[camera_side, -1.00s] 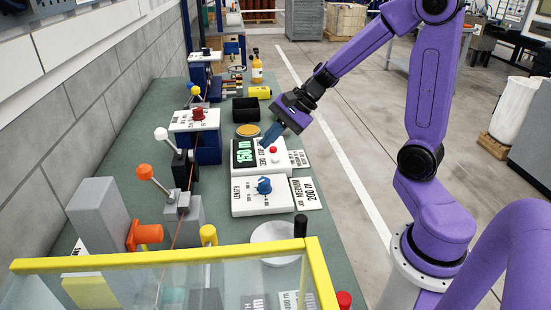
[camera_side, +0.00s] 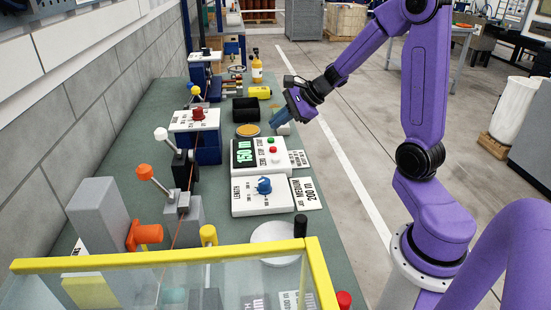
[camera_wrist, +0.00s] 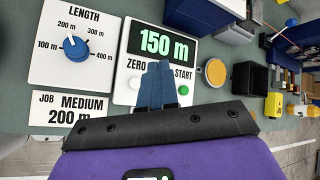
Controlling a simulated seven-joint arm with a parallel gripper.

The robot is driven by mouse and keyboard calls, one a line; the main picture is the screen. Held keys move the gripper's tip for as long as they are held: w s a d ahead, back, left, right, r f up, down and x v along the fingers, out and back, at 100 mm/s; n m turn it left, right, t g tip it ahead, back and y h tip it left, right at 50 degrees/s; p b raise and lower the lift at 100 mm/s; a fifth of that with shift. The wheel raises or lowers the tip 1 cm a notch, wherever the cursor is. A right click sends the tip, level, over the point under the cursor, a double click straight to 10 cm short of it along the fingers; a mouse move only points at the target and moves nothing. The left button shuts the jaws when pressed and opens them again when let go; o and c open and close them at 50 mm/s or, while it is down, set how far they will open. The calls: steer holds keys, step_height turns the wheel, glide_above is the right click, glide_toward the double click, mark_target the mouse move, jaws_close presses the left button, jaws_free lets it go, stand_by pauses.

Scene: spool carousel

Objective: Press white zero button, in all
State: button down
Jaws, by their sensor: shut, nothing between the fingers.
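The white zero button (camera_wrist: 135,84) sits below the word ZERO on the white counter panel (camera_wrist: 120,95) in the wrist view. The panel's display (camera_wrist: 158,44) reads 150 m. A green button (camera_wrist: 183,90) lies under START; it also shows in the side view (camera_side: 270,140) beside a red button (camera_side: 273,150). My gripper (camera_wrist: 158,64) is shut and empty. Its blue fingers cover the panel's middle between the white and green buttons in the wrist view. In the side view my gripper (camera_side: 274,124) hangs near the panel's far end.
A length dial panel (camera_side: 245,208) with a blue knob (camera_side: 264,186) stands nearer the camera. A job card (camera_side: 306,193) lies beside it.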

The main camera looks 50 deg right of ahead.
mark_target(279, 159)
steer(key=shift+f, duration=4.15)
steer(key=shift+f, duration=0.1)
steer(key=shift+f, duration=0.3)
steer(key=shift+f, duration=0.5)
steer(key=shift+r, duration=0.95)
steer(key=shift+r, duration=2.5)
